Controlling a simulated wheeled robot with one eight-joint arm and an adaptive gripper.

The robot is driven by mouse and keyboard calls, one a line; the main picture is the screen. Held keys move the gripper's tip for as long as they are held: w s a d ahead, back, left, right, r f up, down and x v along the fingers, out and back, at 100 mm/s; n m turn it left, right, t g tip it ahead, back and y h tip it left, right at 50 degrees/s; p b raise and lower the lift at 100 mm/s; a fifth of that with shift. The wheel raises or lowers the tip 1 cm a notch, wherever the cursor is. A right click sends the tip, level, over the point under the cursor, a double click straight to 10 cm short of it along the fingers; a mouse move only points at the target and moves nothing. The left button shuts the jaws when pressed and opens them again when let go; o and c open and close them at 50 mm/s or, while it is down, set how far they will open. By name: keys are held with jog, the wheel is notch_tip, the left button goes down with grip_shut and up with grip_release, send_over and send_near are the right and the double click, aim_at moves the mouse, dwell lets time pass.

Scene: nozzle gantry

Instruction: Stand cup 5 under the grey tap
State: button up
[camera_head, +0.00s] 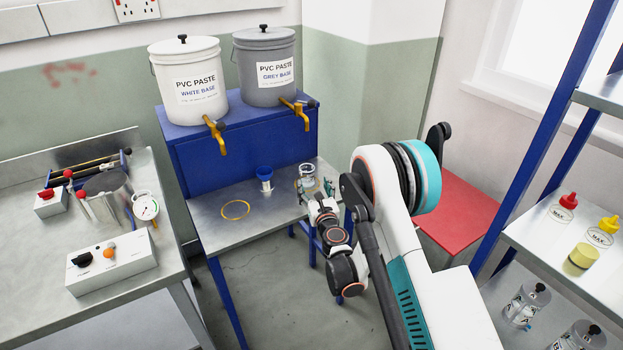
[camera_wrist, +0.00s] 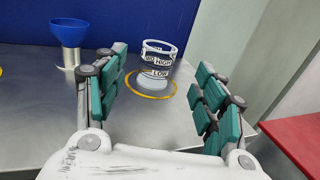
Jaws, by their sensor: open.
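A clear cup (camera_wrist: 158,62) with dark bands reading HIGH and LOW stands upright on the metal bench, inside a yellow ring (camera_wrist: 137,90). Its number cannot be read. In the head view the cup (camera_head: 306,172) is below the brass grey tap (camera_head: 296,108) of the grey PVC paste bucket (camera_head: 266,70). My gripper (camera_wrist: 162,72) is open, with the cup seen between its fingers, a little beyond them and apart from both. In the head view my gripper (camera_head: 319,193) is at the bench's right end, partly in front of the cup.
A blue funnel (camera_wrist: 70,34) on a metal stand is left of the cup. An empty yellow ring (camera_head: 236,210) lies below the white bucket's tap (camera_head: 216,135). A blue cabinet (camera_head: 245,145) stands behind. A red surface (camera_head: 455,215) and shelves (camera_head: 570,240) are at the right.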

jog(key=shift+s+d, duration=0.1)
jog(key=shift+s, duration=0.25)
jog(key=s+d+r+m+g+h, duration=0.1)
jog(key=s+d+r+m+h, duration=0.15)
jog(key=d+r+m, duration=0.7)
jog(key=s+d+r+m+h, duration=0.1)
jog(key=d+r+m+h, duration=0.45)
jog(key=r, duration=0.65)
jog(key=s+d+r+m+g, duration=0.3)
jog(key=s+d+r+m, duration=0.2)
jog(key=s+d+m, duration=0.45)
jog(key=s+f+m+g+y, duration=0.1)
jog(key=s+m, duration=0.6)
jog(key=s, duration=0.9)
jog(key=s+a+f+m+g+y, duration=0.1)
jog(key=s+f+m+g, duration=0.3)
jog(key=s, duration=1.2)
jog(key=m+g+y, duration=0.1)
jog(key=m, duration=0.2)
jog(key=shift+s+m, duration=0.15)
jog(key=shift+m, duration=0.2)
